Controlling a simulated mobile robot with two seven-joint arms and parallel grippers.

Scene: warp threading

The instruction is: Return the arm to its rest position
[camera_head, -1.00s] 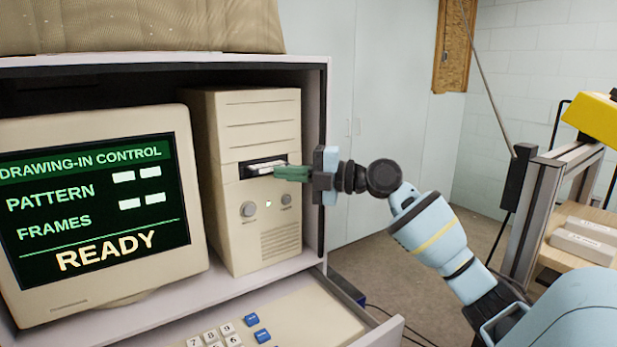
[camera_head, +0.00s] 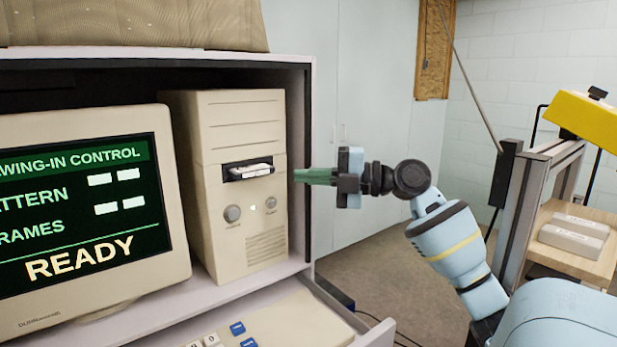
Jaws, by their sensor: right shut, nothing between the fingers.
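My right gripper (camera_head: 299,175) has green fingers that are shut and empty. It points left toward the beige computer tower (camera_head: 225,200), just off the tower's right edge, with a gap to the slot. My right arm (camera_head: 455,245) comes in from the lower right. A white cartridge-like piece (camera_head: 250,170) sits in the tower's dark slot and sticks out a little. My left gripper is not in view.
A monitor (camera_head: 80,210) reading READY stands left of the tower inside a white cabinet (camera_head: 220,301). A keyboard drawer (camera_head: 372,336) is pulled out below. At right is a frame (camera_head: 520,225) with a yellow part (camera_head: 585,115) and grey blocks (camera_head: 572,236). Floor between is clear.

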